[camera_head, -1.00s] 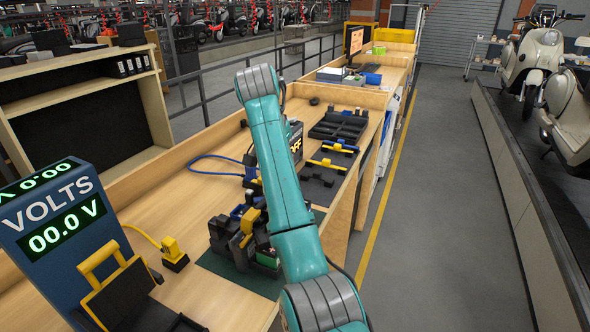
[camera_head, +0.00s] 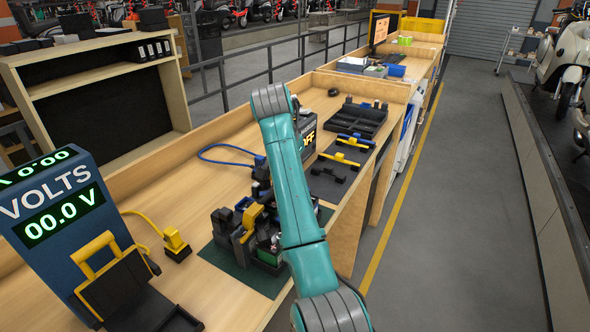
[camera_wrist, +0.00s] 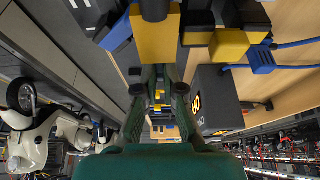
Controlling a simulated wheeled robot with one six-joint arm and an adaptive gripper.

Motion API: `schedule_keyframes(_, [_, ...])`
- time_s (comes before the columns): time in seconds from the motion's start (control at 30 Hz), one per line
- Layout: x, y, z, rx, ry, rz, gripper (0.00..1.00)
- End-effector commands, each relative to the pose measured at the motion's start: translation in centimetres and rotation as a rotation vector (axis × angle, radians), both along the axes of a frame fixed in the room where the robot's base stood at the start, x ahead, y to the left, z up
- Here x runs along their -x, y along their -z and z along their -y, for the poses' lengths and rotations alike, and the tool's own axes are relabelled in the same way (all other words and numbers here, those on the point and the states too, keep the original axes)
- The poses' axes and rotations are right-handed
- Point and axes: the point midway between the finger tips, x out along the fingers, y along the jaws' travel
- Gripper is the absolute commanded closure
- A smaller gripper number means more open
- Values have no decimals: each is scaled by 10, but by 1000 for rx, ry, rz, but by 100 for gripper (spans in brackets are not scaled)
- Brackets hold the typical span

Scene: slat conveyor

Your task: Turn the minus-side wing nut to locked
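The dark fixture (camera_head: 222,226) with yellow and blue parts sits on a green mat (camera_head: 228,262) on the bench. In the wrist view a large yellow block (camera_wrist: 155,44) with a black cylinder above it lies just beyond my fingers. A smaller yellow block (camera_wrist: 229,45) and a blue block (camera_wrist: 262,60) are to its right. I cannot tell which part is the minus-side wing nut. My gripper (camera_wrist: 161,76) shows two dark green fingers with a narrow empty gap between them. In the head view my arm hides the gripper and part of the fixture.
A blue VOLTS meter (camera_head: 60,205) reads 00.0 V. A yellow plug (camera_head: 176,245) on a yellow cable lies beside the mat. A dark box (camera_head: 305,132) marked OFF stands behind my arm, near a blue cable (camera_head: 215,150).

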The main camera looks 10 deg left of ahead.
Motion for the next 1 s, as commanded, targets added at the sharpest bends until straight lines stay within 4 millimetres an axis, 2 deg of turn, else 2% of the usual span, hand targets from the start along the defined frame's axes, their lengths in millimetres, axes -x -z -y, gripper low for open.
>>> schedule_keyframes(0.47, [0,0,-1,1,67,-2,100])
schedule_keyframes(0.67, [-1,-1,-2,1,199,-1,100])
schedule_keyframes(1.0, [-3,-1,-3,1,516,-2,100])
